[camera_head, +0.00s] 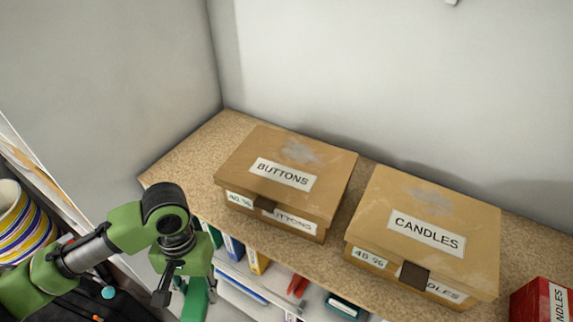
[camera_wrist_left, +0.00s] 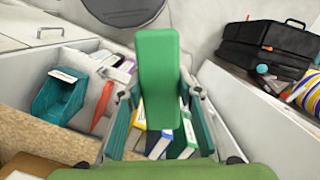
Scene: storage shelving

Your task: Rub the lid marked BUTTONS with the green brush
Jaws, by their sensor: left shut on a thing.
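The cardboard box with the lid marked BUTTONS (camera_head: 245,160) stands on the shelf in the middle of the head view. Its lid is shut, with a pale dusty smudge near the back. My left gripper (camera_head: 186,292) is to the left of this box and in front of the shelf edge, apart from the lid. It is shut on the green brush (camera_head: 196,301), which hangs below the fingers, partly hidden by them. In the left wrist view the green brush (camera_wrist_left: 158,75) stands out between the fingers; its bristles cannot be made out. My right gripper is not in view.
A box marked CANDLES (camera_head: 380,205), also smudged, stands right of the BUTTONS box on the speckled shelf (camera_head: 185,160). A red box (camera_head: 530,300) is at the far right. Binders (camera_head: 258,262) fill a lower shelf. A striped pot (camera_head: 25,228) is at left.

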